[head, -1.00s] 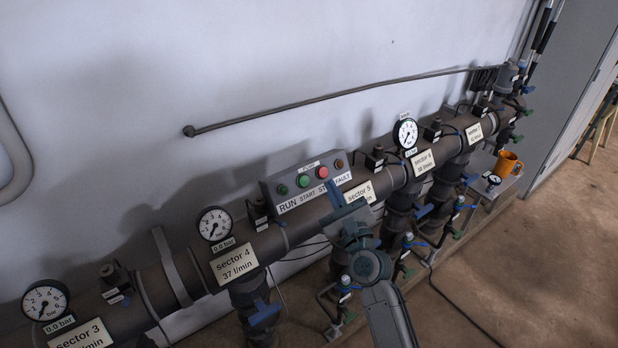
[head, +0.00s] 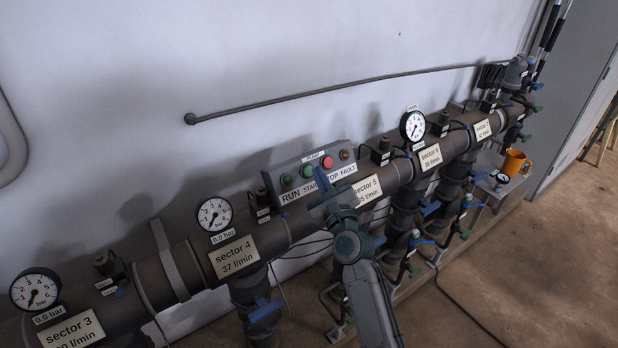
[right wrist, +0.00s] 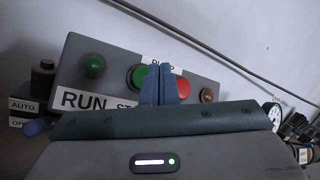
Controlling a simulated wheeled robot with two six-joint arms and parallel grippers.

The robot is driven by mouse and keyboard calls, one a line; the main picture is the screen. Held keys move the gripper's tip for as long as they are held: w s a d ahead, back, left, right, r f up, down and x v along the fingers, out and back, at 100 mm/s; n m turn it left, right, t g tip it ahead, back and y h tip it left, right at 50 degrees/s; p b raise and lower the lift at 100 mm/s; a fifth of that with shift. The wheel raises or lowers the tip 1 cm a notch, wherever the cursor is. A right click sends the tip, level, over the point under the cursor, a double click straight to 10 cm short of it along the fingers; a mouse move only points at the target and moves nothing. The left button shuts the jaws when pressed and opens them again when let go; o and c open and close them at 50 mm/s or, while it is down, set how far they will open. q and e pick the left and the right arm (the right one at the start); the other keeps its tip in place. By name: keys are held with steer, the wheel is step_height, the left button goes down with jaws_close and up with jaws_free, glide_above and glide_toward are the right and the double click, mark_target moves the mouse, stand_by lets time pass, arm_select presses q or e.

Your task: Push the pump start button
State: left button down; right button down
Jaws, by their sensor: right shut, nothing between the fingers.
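The pump control box (head: 268,184) is a grey panel with a green RUN lamp (head: 286,180), a green start button (head: 307,171), a red stop button (head: 327,162) and an amber FAULT lamp (head: 344,155). My right gripper (head: 321,177) is shut and empty, its blue fingertips in front of the panel between the start and stop buttons. In the right wrist view, the fingers (right wrist: 160,82) cover the right edge of the start button (right wrist: 135,76) and the left part of the stop button (right wrist: 182,87). I cannot tell whether the fingertips touch the panel. My left gripper is out of view.
A thick manifold pipe (head: 205,262) with sector labels runs below the box. Pressure gauges (head: 214,214) and valves stand along it. A thin wall rail (head: 300,96) runs above. An orange mug (head: 513,162) stands at the right.

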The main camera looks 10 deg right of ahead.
mark_target(309, 166)
steer(key=shift+w+a+f, duration=0.2)
steer(key=shift+w+f, duration=0.1)
steer(key=shift+w, duration=0.2)
stand_by(1.8)
steer(key=shift+w+a+f+b, duration=0.1)
steer(key=shift+w+f+b, duration=0.1)
steer(key=shift+w+b, duration=0.1)
steer(key=shift+w+a+f+b, duration=0.25)
steer(key=shift+w+b, duration=0.1)
steer(key=shift+w, duration=0.1)
stand_by(0.8)
steer(key=shift+d, duration=0.1)
steer(key=shift+s+d+r+p, duration=0.3)
steer(key=shift+s+r+p, duration=0.15)
steer(key=shift+s+p, duration=0.35)
